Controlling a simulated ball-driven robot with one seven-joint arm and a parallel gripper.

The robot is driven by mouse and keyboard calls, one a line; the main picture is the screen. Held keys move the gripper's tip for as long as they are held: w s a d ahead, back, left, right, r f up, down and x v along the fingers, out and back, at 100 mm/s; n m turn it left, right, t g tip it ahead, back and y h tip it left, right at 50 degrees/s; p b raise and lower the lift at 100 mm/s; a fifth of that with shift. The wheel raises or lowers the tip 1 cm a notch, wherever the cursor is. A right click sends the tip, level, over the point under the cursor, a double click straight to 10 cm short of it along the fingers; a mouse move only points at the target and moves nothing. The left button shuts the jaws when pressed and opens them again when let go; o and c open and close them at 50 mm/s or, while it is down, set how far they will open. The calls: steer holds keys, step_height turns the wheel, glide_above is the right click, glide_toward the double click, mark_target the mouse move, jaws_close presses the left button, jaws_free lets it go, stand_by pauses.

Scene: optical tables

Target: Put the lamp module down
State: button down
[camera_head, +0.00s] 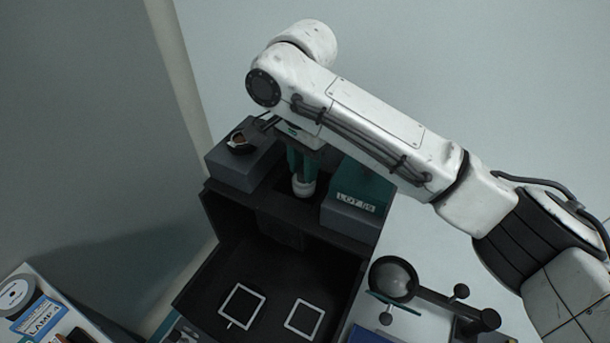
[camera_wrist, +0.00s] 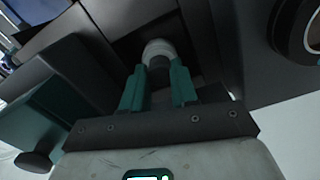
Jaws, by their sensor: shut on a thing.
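The lamp module (camera_head: 304,188), a small pale round-ended piece, is held in my gripper (camera_head: 302,174). In the wrist view the module (camera_wrist: 158,48) sits between the two teal fingers of my gripper (camera_wrist: 158,76), with a dark part below its pale end. The fingers are shut on it. In the head view it hangs at the gap between two dark grey blocks at the back of a black open housing (camera_head: 235,219). I cannot tell whether it touches anything beneath. Two white square outlines (camera_head: 241,306) (camera_head: 303,319) mark the housing's floor, which is bare.
The right block carries a "LOT 69" label (camera_head: 354,201); the left block (camera_head: 240,170) bears a copper-coloured part. A magnifier-like stand (camera_head: 394,279) is right of the housing. A box with a blue "LAMP" label (camera_head: 40,316) is at lower left.

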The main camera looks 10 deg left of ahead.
steer(key=shift+f+p, duration=0.3)
steer(key=shift+f, duration=1.65)
steer(key=c, duration=0.9)
jaws_free()
steer(key=shift+f, duration=0.1)
steer(key=shift+o, duration=0.2)
step_height(320, 180, up, 12)
steer(key=shift+a+r+b, duration=0.1)
steer(key=shift+r+b, duration=0.05)
steer(key=shift+b, duration=0.45)
